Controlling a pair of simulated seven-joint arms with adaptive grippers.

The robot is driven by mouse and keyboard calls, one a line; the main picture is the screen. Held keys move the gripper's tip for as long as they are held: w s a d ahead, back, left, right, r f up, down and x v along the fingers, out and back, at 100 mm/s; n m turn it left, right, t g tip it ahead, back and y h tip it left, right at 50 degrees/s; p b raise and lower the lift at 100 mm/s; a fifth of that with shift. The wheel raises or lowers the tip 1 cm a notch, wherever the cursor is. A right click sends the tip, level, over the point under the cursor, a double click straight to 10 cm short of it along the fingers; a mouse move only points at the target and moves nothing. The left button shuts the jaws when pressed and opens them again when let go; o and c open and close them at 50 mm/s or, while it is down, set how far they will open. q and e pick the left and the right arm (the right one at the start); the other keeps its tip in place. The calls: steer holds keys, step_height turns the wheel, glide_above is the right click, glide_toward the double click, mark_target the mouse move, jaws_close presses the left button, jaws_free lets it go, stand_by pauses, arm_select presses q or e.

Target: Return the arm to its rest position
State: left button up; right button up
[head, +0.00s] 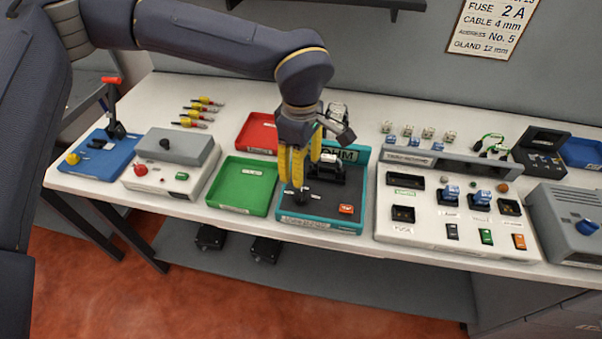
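My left arm comes in from the upper left and reaches over the bench. Its gripper (300,168) has yellow fingers and points down over the teal-edged tray (318,224). The fingers overlap the tray's left part in the picture. I cannot tell whether they touch anything or how wide they stand apart. A black device (326,171) stands on the tray behind and right of the fingers, partly hidden. A small orange part (346,209) lies at the tray's front right. My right gripper is not in view.
A green tray (240,200) and a red tray (258,132) are left of the gripper. A grey-white box (160,187) and a blue base with a red-handled lever (112,90) stand farther left. A panel with sockets and switches (455,232) is on the right.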

arm_select(q)
steer(key=shift+r, duration=0.35)
